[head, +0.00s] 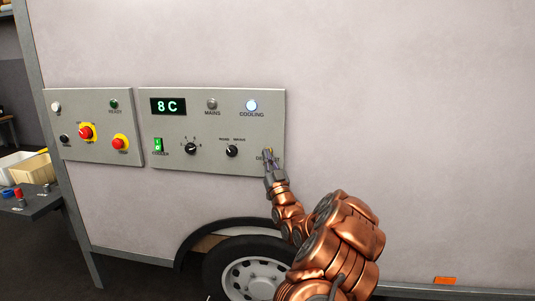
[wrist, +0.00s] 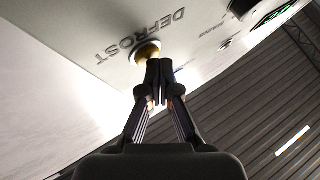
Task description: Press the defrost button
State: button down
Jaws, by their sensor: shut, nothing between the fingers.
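The defrost button (wrist: 147,52) is a round yellowish knob beside the label "DEFROST" in the wrist view. My gripper (wrist: 160,66) is shut and empty, with its fingertips at the button's edge. I cannot tell whether they touch it. In the head view my gripper (head: 269,155) covers part of the "DEFROST" label at the lower right of the grey control panel (head: 230,165). Most of the button is hidden there. The panel also has a display (head: 168,106) reading 8 C.
The panel has a lit cooling lamp (head: 252,106), a mains lamp (head: 212,104), two black rotary knobs and a green cooler switch (head: 158,145). A second panel (head: 95,95) with red knobs is at left. A wheel (head: 250,275) is below. The wall at right is clear.

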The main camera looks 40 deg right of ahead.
jog(key=shift+d, duration=0.15)
jog(key=shift+b, duration=0.3)
jog(key=shift+s+a+b, duration=0.45)
jog(key=shift+a+b, duration=0.2)
jog(key=shift+a, duration=0.05)
jog(key=shift+a, duration=0.1)
jog(key=shift+s+a+b, duration=0.7)
jog(key=shift+a+b, duration=0.3)
jog(key=shift+b, duration=0.1)
jog(key=shift+s+a+b, duration=0.7)
jog(key=shift+a+b, duration=0.25)
jog(key=shift+b, duration=0.15)
